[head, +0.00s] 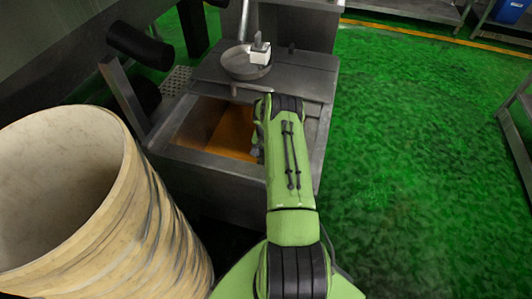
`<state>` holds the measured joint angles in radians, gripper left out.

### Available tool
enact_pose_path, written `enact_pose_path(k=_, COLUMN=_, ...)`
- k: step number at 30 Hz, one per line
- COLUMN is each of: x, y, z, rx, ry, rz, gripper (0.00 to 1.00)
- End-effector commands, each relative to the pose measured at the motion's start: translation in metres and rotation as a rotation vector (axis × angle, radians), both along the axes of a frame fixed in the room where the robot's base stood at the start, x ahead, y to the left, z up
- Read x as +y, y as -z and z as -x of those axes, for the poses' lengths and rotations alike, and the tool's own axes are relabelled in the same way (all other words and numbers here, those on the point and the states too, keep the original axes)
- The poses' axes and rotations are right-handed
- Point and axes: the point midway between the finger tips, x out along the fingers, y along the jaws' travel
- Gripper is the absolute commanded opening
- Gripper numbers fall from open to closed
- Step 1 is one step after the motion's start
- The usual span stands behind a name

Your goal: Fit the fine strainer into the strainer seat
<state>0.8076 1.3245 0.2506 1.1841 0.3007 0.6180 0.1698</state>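A round, shallow grey metal pan-like piece (245,64) sits on the flat top at the back of the metal tank. It carries a pale block with an upright grip (260,52); it may be the fine strainer, but its mesh cannot be made out. No strainer seat can be clearly told apart; the open tank (225,128) shows an orange-brown inside. My green arm reaches up from the bottom and bends over the tank's right part. My gripper is hidden behind the arm, so I cannot see its fingers or anything in them.
A large pale, worn drum (62,150) stands open at the left, close to the tank. Black rollers (140,45) and a perforated plate (176,80) lie beyond it. The green floor (420,150) at right is clear, with a metal frame (520,135) at the edge.

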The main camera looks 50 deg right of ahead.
Motion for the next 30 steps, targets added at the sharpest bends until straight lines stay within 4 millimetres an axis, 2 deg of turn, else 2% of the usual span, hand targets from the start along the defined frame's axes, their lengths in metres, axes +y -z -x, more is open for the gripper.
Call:
enact_pose_path(k=10, x=0.000, y=0.009, z=0.000, rx=0.000, ry=0.000, rz=0.001, gripper=0.05)
enact_pose_path(k=11, x=0.000, y=0.009, z=0.000, rx=0.000, ry=0.000, rz=0.001, gripper=0.58)
enact_pose_path(k=16, x=0.000, y=0.009, z=0.000, rx=0.000, ry=0.000, rz=0.001, gripper=0.84)
enact_pose_path(k=25, x=0.000, y=0.007, z=0.000, rx=0.000, ry=0.000, rz=0.001, gripper=0.87)
enact_pose_path(k=28, x=-0.001, y=-0.006, z=-0.001, rx=-0.002, ry=-0.001, rz=0.002, gripper=0.87)
enact_pose_path(k=30, x=-0.001, y=-0.024, z=-0.001, rx=-0.003, ry=-0.001, rz=0.003, gripper=0.87)
